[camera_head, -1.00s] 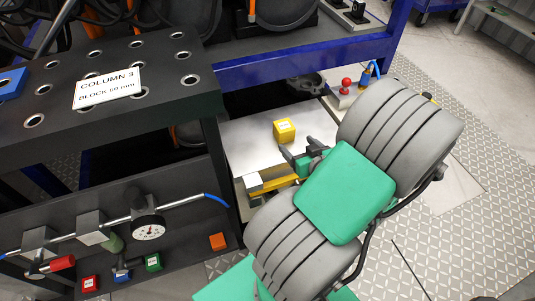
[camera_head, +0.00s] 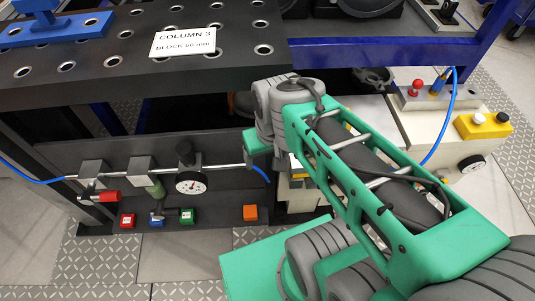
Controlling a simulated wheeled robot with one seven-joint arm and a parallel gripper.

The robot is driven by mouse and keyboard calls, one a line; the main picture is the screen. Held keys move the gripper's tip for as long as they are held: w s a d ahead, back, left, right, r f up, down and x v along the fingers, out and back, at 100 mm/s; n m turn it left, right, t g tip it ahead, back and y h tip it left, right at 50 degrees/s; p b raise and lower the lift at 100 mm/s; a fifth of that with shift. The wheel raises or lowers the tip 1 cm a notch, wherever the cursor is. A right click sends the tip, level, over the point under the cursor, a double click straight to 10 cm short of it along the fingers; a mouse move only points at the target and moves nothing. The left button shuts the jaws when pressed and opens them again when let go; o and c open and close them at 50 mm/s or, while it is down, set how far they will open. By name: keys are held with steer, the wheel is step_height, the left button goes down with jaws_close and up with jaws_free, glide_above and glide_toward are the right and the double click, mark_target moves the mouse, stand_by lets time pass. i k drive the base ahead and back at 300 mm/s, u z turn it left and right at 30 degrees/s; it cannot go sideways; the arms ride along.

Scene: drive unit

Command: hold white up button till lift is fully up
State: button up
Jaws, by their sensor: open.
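A yellow control box (camera_head: 484,126) sits at the right on a pale cabinet. It carries a white button (camera_head: 478,118) on its left and a dark button (camera_head: 502,117) on its right. My gripper (camera_head: 261,150) is at the picture's middle, far to the left of the box, and touches neither button. Its green body shows below my grey wrist; its fingers are dark and hard to make out. It appears empty. A pale lift surface (camera_head: 371,115) shows in part behind my arm; most of it is hidden, and I cannot tell its height.
A dark bench (camera_head: 110,75) with holes and a "COLUMN 3" sign (camera_head: 184,41) stands at the left. Below it are a gauge (camera_head: 190,183), a pipe and small coloured blocks, including an orange one (camera_head: 250,212). A red knob (camera_head: 417,87) and blue hose (camera_head: 446,118) are near the box.

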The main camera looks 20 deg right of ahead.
mark_target(478, 118)
steer(key=z, duration=2.4)
